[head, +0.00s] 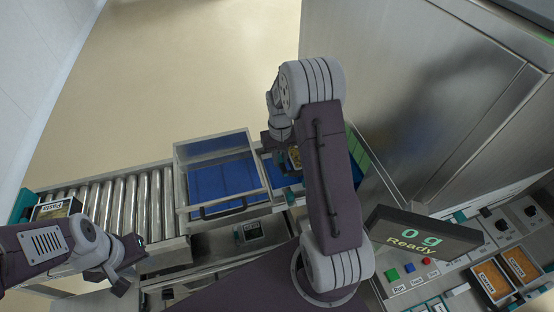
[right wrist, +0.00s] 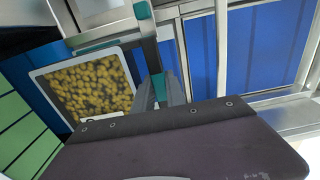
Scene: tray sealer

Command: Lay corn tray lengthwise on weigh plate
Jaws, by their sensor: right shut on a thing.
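A tray of yellow pieces (right wrist: 85,88) with a pale rim shows in the right wrist view, its label mostly hidden by my gripper body. I take it for the corn tray, but cannot read its name. In the head view the tray (head: 295,158) is mostly hidden behind my right arm, near the right gripper (head: 279,135). My left gripper (head: 128,265) is open and empty in front of the roller conveyor. I cannot clearly make out the weigh plate. The readout (head: 422,236) shows "0 g Ready".
A clear-sided guard with a handle (head: 222,208) stands over the blue belt. A tray labelled Pasta (head: 54,209) sits at the left end of the rollers (head: 120,200). Two orange-filled trays (head: 491,280) (head: 521,262) lie at the right. A steel cabinet (head: 420,90) blocks the back right.

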